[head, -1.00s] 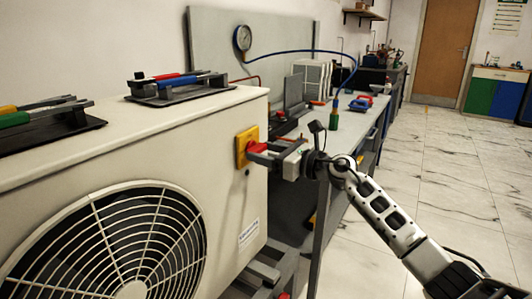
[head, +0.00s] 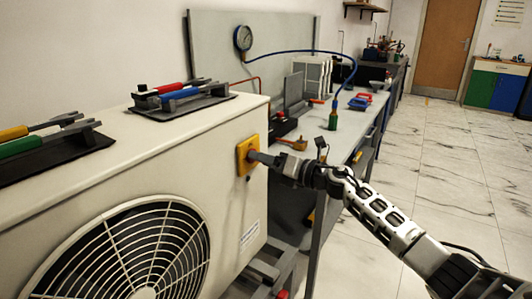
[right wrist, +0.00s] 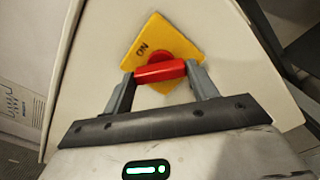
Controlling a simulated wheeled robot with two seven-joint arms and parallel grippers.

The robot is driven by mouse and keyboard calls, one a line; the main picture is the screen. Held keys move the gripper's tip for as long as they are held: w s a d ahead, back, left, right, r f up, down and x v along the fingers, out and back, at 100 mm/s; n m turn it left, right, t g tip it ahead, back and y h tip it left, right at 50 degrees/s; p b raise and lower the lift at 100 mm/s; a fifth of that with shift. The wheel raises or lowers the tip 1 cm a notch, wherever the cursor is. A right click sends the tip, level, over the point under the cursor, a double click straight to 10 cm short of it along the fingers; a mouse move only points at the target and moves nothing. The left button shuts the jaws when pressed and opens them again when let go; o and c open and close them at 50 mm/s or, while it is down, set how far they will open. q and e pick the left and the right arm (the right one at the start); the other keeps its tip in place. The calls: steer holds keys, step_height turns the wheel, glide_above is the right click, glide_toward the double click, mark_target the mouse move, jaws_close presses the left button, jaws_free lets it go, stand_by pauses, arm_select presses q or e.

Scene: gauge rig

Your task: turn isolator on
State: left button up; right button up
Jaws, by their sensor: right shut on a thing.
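The isolator is a yellow square plate (head: 247,154) with a red handle, mounted on the end face of the cream outdoor unit (head: 180,150). In the right wrist view the plate (right wrist: 185,38) shows as a diamond with the word ON near its upper left edge. The red handle (right wrist: 160,72) lies slanted to the plate's edges. My right gripper (right wrist: 161,80) is shut on the handle, one finger at each end. In the head view the right gripper (head: 262,158) reaches the plate from the right and hides the handle. My left gripper is not in view.
Tool holders with coloured-handled tools (head: 180,94) lie on top of the unit. The tiled floor at right is clear.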

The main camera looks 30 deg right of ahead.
arm_select(q)
steer(key=p, duration=0.2)
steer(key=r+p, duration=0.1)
steer(key=p, duration=0.1)
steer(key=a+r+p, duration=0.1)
steer(key=p, duration=0.1)
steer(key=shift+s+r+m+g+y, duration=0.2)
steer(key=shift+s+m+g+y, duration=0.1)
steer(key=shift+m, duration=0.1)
arm_select(e)
steer(key=m, duration=1)
steer(key=shift+d+r, duration=0.1)
steer(key=shift+d, duration=0.05)
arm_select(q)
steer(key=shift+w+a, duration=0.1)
arm_select(e)
steer(key=shift+m, duration=0.3)
steer(key=o, duration=1)
steer(key=shift+s, duration=0.1)
arm_select(q)
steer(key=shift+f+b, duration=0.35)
steer(key=shift+b, duration=0.35)
arm_select(e)
steer(key=v, duration=1.5)
steer(key=shift+s+d, duration=0.25)
